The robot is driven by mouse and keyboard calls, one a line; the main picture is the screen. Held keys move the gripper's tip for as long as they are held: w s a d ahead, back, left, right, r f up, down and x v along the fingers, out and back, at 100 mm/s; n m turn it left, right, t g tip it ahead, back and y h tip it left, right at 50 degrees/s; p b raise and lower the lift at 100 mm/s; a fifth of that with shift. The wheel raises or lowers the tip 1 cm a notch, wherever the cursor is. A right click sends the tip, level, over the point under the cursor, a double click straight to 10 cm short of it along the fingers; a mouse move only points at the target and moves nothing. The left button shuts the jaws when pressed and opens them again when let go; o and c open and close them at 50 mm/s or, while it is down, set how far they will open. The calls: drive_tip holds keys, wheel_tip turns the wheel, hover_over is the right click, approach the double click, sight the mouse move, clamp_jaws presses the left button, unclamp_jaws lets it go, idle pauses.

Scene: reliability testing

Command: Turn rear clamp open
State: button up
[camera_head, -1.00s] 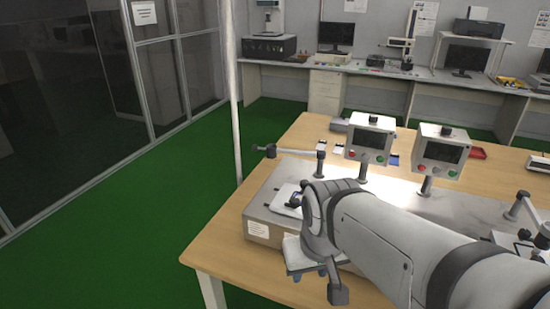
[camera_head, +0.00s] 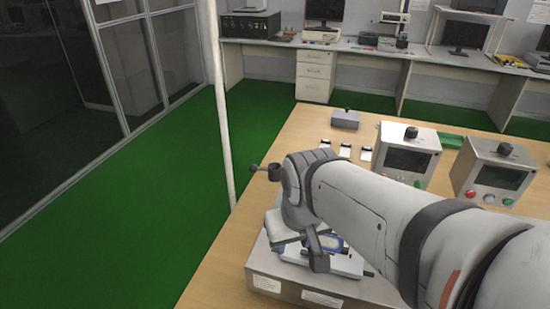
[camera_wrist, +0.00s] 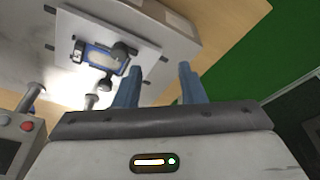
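The rear clamp's handle (camera_head: 271,171), with dark knobs, sticks out left of my wrist in the head view. My arm hides the rest of that clamp. In the wrist view, a grey post with a flared end (camera_wrist: 97,96) stands left of my fingers; I cannot tell if it belongs to the clamp. A blue-rimmed device (camera_wrist: 100,58) lies on the fixture plate (camera_wrist: 130,30), and part of it (camera_head: 325,243) shows below my arm in the head view. My gripper (camera_wrist: 160,75) is open and empty, with its blue fingers apart.
A small grey box (camera_head: 345,119) and white items (camera_head: 343,151) lie on the wooden table. Green floor (camera_head: 165,190) is free at the left.

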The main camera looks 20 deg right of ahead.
drive_tip(key=shift+w+d, duration=0.1)
drive_tip(key=shift+w, duration=0.3)
drive_tip(key=shift+o, duration=1.4)
drive_tip(key=shift+w+r, duration=0.15)
drive_tip(key=shift+w, duration=0.05)
drive_tip(key=w+d+m+p, duration=0.1)
drive_tip(key=w+d+m, duration=0.1)
drive_tip(key=m, duration=0.1)
drive_tip(key=w+d+m+g+y+p, duration=0.1)
drive_tip(key=w+d+m+p, duration=0.1)
drive_tip(key=w+d+m, duration=0.1)
drive_tip(key=w+d+m+g+y+p, duration=0.1)
drive_tip(key=w+d+m+p, duration=0.1)
drive_tip(key=m, duration=0.1)
drive_tip(key=shift+w+d+r+m, duration=0.3)
drive_tip(key=shift+r, duration=0.05)
drive_tip(key=w+d+f+m+y+p, duration=0.2)
drive_tip(key=w+d+f+m+p, duration=0.15)
drive_tip(key=d+m, duration=0.55)
drive_tip(key=shift+g+y, duration=0.3)
drive_tip(key=shift+g, duration=0.1)
drive_tip(key=x, duration=0.5)
drive_tip(key=w+x, duration=0.1)
drive_tip(key=x, duration=0.2)
drive_tip(key=shift+f, duration=0.1)
